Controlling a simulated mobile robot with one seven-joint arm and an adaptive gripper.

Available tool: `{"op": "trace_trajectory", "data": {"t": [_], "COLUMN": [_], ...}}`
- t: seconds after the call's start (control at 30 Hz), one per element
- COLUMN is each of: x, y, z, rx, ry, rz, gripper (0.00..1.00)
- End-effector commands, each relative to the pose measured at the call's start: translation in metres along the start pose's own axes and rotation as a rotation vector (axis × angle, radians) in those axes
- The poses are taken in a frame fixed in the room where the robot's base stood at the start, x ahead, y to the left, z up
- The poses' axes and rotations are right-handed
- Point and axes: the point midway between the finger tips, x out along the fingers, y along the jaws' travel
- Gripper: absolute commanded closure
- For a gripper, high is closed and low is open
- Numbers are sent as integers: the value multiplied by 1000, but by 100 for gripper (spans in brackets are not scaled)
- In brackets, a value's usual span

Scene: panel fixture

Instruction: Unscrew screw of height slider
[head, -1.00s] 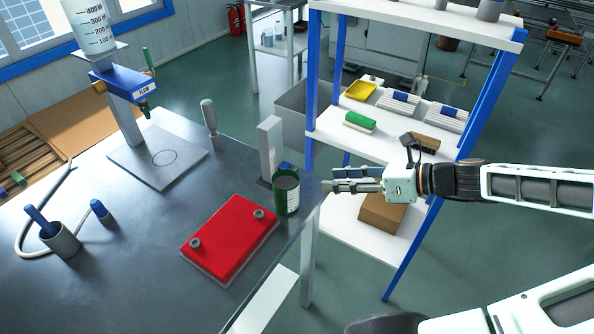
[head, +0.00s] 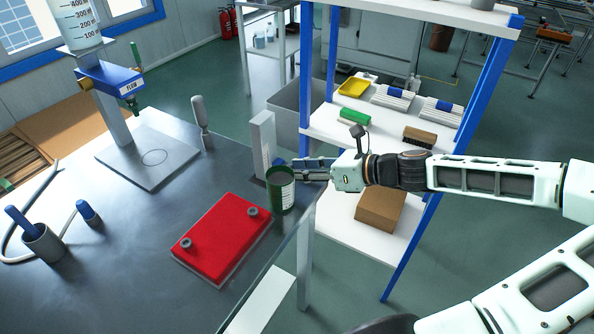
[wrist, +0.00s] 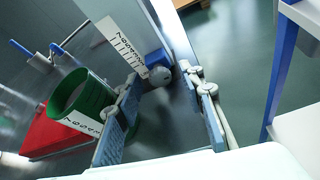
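The height slider is an upright grey post (head: 262,143) at the table's right corner. In the wrist view its face (wrist: 118,42) carries a printed scale, and a small blue block (wrist: 156,59) sits on it. A round grey screw knob (wrist: 160,76) sticks out at the block. My gripper (head: 290,170) is beside the post, pointing left at it. In the wrist view my gripper (wrist: 163,88) is open, with one finger on each side of the knob's line. The knob appears just beyond the fingertips, and I cannot tell whether they touch it. The head view hides the knob.
A green can (head: 281,190) stands close in front of the post, beside my left finger in the wrist view (wrist: 82,96). A red plate (head: 222,238) with two knobs lies nearby. A white shelf (head: 345,225) with blue posts stands behind my arm.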

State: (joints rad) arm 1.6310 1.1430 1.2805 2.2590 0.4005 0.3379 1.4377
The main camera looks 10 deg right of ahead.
Motion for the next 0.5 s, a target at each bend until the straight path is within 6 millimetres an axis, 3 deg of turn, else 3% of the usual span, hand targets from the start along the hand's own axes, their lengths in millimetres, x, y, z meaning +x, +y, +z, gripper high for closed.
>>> {"op": "trace_trajectory", "data": {"t": [0.23, 0.5], "x": [1, 0], "y": [0, 0], "z": [0, 0], "rx": [0, 0], "ry": [0, 0], "rz": [0, 0], "gripper": [64, 94]}}
